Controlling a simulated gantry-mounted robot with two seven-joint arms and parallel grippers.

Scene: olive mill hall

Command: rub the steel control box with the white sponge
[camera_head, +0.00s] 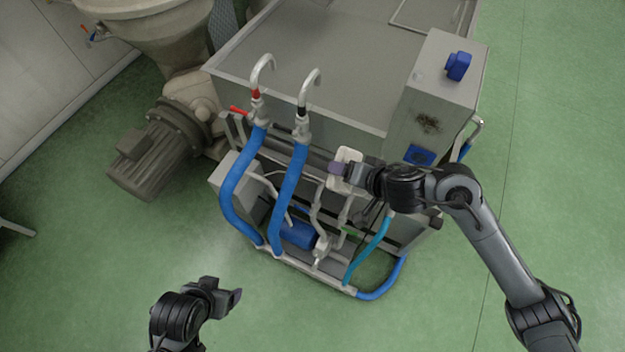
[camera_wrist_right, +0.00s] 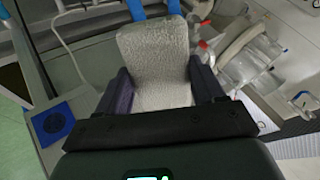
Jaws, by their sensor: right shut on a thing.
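The steel control box (camera_head: 408,108) stands at the right end of the machine, with a blue knob (camera_head: 458,66) on top. A dark brown stain (camera_head: 428,124) marks its front face, above a blue panel (camera_head: 420,155). My right gripper (camera_head: 341,169) is shut on the white sponge (camera_head: 349,155), left of the box and apart from it. In the right wrist view the pale, rough sponge (camera_wrist_right: 153,52) sits between the two purple fingers. My left gripper (camera_head: 222,292) is low over the floor, apart from the machine; its finger gap is unclear.
Two blue hoses (camera_head: 238,190) with curved steel pipes rise at the machine's front left. A teal hose (camera_head: 369,250) and a blue pump (camera_head: 299,233) are below my right gripper. A grey motor (camera_head: 150,158) stands at left. Green floor (camera_head: 90,270) is clear in front.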

